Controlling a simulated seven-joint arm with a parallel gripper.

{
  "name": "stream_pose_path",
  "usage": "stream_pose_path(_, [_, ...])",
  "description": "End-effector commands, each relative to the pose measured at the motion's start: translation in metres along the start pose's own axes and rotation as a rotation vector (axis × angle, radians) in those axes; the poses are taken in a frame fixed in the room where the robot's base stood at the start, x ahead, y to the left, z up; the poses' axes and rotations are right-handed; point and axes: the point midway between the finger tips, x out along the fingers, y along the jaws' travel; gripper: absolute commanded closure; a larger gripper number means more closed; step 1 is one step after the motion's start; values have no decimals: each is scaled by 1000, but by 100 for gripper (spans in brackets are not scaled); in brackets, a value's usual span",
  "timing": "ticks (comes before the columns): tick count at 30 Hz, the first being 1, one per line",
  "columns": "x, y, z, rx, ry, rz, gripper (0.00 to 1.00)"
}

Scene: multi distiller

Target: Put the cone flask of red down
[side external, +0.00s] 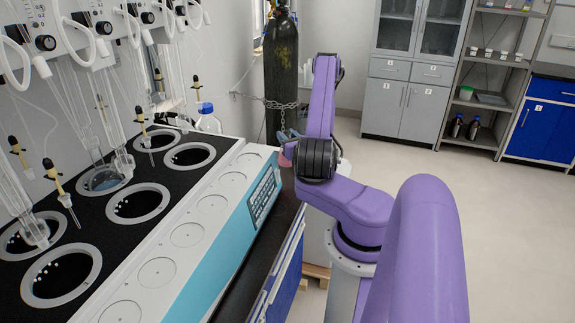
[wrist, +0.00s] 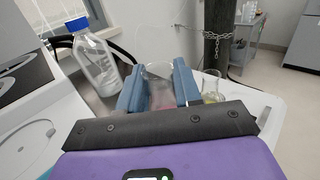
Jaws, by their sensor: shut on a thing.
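My gripper (wrist: 158,88) has blue fingers, which are shut on the cone flask of red (wrist: 161,97). The flask is clear glass with pinkish-red liquid low in it, and its lower part is hidden behind the gripper body. In the side external view, my gripper (side external: 287,140) is at the far end of the bench, partly hidden by my arm. A small patch of the red flask (side external: 285,161) shows just below the fingers there. I cannot tell whether the flask's base touches the bench.
A second flask with yellowish liquid (wrist: 211,88) stands right of my gripper. A blue-capped clear bottle (wrist: 96,62) stands to its left. The distiller (side external: 240,215) with several round wells fills the left. A chained dark gas cylinder (side external: 281,75) stands behind.

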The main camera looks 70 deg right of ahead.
Motion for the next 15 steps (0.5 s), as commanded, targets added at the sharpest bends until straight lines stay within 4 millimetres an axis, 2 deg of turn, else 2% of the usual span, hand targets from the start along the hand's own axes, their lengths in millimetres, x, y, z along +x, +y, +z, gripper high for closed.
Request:
stream_pose_path(6, [0,0,-23,1,0,2,100])
stream_pose_path(15, [0,1,-39,1,0,2,100])
